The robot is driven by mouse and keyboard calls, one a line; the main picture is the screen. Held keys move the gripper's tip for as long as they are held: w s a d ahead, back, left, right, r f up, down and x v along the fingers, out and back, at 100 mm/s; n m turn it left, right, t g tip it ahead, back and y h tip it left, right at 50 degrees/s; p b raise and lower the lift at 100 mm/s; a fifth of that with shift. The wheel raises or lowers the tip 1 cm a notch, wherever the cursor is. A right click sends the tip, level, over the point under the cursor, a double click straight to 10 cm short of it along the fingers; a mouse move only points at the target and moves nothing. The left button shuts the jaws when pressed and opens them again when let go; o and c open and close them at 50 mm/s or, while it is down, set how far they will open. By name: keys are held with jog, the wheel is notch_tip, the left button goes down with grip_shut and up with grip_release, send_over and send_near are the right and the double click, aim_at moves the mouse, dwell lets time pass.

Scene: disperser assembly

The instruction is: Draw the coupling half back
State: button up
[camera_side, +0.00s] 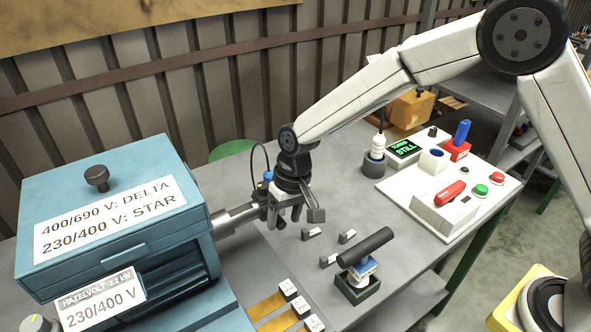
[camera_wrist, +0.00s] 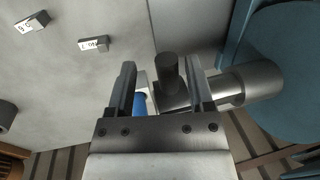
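A grey metal shaft sticks out of the blue motor (camera_side: 120,215) toward my gripper; in the side view its coupling part (camera_side: 236,217) shows as a stepped cylinder. It also shows in the wrist view as a coupling half (camera_wrist: 248,86) at the right, just beyond my right finger. My gripper (camera_side: 285,214) is at the shaft's end, pointing down; its fingers stand apart in the wrist view (camera_wrist: 162,82). A dark upright cylinder on a grey block (camera_wrist: 167,72) lies between them, with a gap on the left. Finger contact on the far side is hidden.
Several small grey blocks (camera_side: 348,236) lie on the bench (camera_side: 300,262). A dark-handled tool (camera_side: 365,247) rests in a green holder. A white panel (camera_side: 455,190) with buttons and a display reading STILL stands at the right. Labelled terminals (camera_side: 288,289) are in front.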

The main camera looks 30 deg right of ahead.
jog(key=shift+a+r, duration=0.1)
notch_tip(320, 180, up, 7)
jog(key=d, duration=0.1)
jog(key=shift+d+r, duration=0.2)
jog(key=shift+d, duration=0.1)
dwell(0.4)
jog(key=s+d+f+t+h, duration=0.2)
jog(key=s+d+f, duration=0.1)
jog(key=s+d, duration=1.3)
jog(key=d, duration=0.4)
jog(key=shift+f+t, duration=0.3)
